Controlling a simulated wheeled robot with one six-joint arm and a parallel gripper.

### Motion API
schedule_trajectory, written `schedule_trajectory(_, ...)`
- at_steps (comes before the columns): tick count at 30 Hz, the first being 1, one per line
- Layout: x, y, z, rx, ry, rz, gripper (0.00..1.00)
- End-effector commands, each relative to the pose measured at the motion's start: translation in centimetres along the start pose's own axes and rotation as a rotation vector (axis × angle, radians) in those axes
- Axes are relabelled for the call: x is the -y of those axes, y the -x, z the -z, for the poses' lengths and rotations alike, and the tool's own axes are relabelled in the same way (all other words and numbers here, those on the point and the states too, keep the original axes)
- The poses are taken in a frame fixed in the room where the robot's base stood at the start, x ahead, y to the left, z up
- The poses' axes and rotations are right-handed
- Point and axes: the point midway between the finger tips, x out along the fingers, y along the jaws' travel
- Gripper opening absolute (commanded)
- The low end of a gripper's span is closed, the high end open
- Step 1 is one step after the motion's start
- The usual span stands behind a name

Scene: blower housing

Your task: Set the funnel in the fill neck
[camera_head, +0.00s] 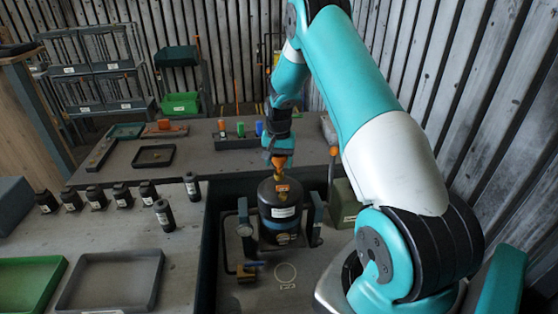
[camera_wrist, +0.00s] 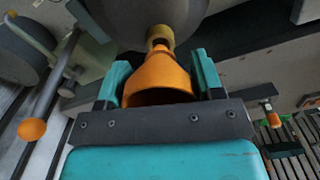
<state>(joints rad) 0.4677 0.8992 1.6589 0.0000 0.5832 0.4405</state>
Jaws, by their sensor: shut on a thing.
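My gripper (camera_head: 279,153) points down above the dark round blower housing (camera_head: 280,211). It is shut on the orange funnel (camera_head: 280,162), with one teal finger on each side of it in the wrist view (camera_wrist: 160,76). The funnel's wide mouth faces my gripper and its narrow spout points at the housing. The brass-coloured fill neck (camera_wrist: 160,36) stands out from the housing, in line with the spout. The spout's tip is at or just over the neck's opening; I cannot tell whether it is inside.
Dark upright posts (camera_head: 316,222) flank the housing. Several small black bottles (camera_head: 95,197) stand on the left bench, behind a grey tray (camera_head: 110,281) and a green tray (camera_head: 28,282). A rack with coloured items (camera_head: 240,138) stands on the table behind. An orange-knobbed lever (camera_head: 333,152) rises at right.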

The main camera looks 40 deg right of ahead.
Motion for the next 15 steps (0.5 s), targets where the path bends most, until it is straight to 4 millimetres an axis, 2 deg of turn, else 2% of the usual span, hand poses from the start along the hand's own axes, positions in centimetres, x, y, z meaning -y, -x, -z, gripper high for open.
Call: schedule_trajectory(15, 0.0, -0.4, -0.01, 0.0, 0.0, 0.0, 0.48)
